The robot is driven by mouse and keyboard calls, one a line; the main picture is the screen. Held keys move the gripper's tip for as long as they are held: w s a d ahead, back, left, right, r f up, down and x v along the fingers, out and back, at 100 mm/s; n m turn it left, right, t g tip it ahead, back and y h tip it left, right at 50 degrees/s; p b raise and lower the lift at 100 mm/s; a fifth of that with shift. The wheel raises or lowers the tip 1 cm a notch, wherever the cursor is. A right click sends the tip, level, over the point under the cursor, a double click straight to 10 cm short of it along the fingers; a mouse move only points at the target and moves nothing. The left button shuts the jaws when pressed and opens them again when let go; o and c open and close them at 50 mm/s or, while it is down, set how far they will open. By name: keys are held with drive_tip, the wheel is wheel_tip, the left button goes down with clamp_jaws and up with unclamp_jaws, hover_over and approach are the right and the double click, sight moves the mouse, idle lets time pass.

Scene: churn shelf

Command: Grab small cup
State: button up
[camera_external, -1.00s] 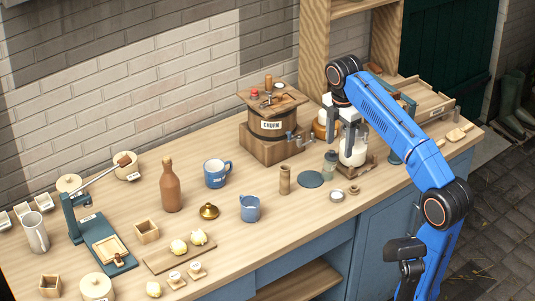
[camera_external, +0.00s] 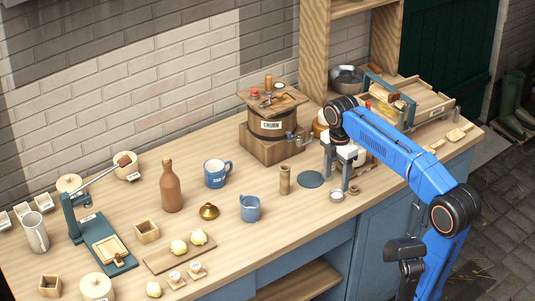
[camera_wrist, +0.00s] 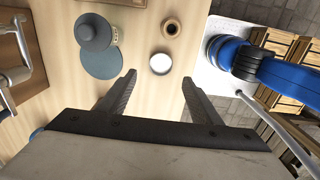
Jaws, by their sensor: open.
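A small round cup with a white top (camera_external: 337,196) stands on the counter near its front edge. In the wrist view the small cup (camera_wrist: 160,63) lies just beyond the gap between the fingertips. My gripper (camera_external: 337,182) points down over the counter close behind the cup. It also shows in the wrist view (camera_wrist: 159,79), with its fingers apart and nothing between them. Whether the fingertips are at the cup's height cannot be told.
A small wooden ring-shaped piece (camera_wrist: 171,28) stands close to the cup. A grey-lidded jar (camera_wrist: 93,32) and a dark round mat (camera_external: 311,179) are to the left. A wooden cylinder (camera_external: 285,180), a blue jug (camera_external: 250,209) and the churn (camera_external: 271,125) stand farther left.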

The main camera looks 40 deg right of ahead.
sight(336, 196)
drive_tip(key=shift+d+f, duration=0.15)
drive_tip(key=shift+f, duration=1.45)
drive_tip(key=shift+d+f, duration=0.1)
drive_tip(key=shift+f, duration=1.45)
drive_tip(key=c, duration=1.1)
